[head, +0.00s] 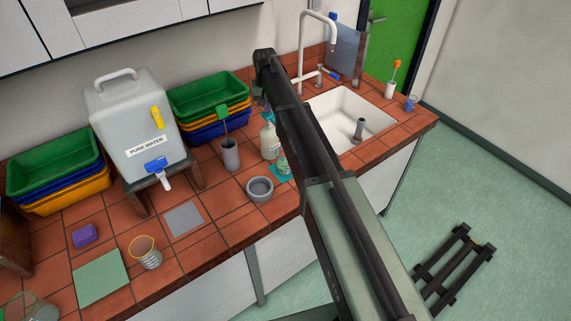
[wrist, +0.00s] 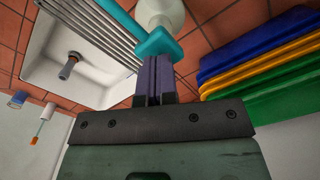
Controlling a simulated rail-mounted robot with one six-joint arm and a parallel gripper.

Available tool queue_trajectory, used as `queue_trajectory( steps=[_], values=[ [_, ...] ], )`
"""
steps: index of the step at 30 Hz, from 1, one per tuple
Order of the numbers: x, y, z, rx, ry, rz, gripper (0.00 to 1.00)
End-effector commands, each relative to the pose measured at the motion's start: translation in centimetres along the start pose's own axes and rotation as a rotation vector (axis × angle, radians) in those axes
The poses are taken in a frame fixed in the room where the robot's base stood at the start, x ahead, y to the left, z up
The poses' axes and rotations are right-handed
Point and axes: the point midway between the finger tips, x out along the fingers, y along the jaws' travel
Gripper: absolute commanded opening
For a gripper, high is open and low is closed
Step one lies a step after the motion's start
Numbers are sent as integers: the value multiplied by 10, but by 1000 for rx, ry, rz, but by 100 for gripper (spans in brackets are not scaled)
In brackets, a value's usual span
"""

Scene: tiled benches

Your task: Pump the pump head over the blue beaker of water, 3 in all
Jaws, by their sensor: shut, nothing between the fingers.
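A pale pump bottle (head: 267,140) stands on the bench beside my arm in the head view, partly hidden by it. Its teal pump head (wrist: 158,42) shows in the wrist view, with the nozzle running to the upper left. My gripper (wrist: 155,63) is shut and empty, its fingertips at the pump head; I cannot tell whether they touch it. In the head view a clear beaker with a bluish tint (head: 282,162) stands on a teal mat next to the bottle, partly behind my arm. Its water level is not readable.
A grey bowl (head: 260,190) and a grey cup (head: 230,154) stand near the bottle. Stacked trays (head: 208,97) and a water container (head: 134,117) are to the left. A white sink (head: 345,112) with a tall tap lies to the right. A small blue cup (head: 410,103) stands at the far corner.

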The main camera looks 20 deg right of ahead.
Motion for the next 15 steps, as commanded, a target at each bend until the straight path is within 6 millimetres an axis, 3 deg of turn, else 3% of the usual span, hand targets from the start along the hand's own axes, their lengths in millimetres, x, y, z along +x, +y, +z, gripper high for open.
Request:
queue_trajectory(
  steps=[15],
  values=[
    [20, 0, 0, 0, 0, 0, 0]
  ],
)
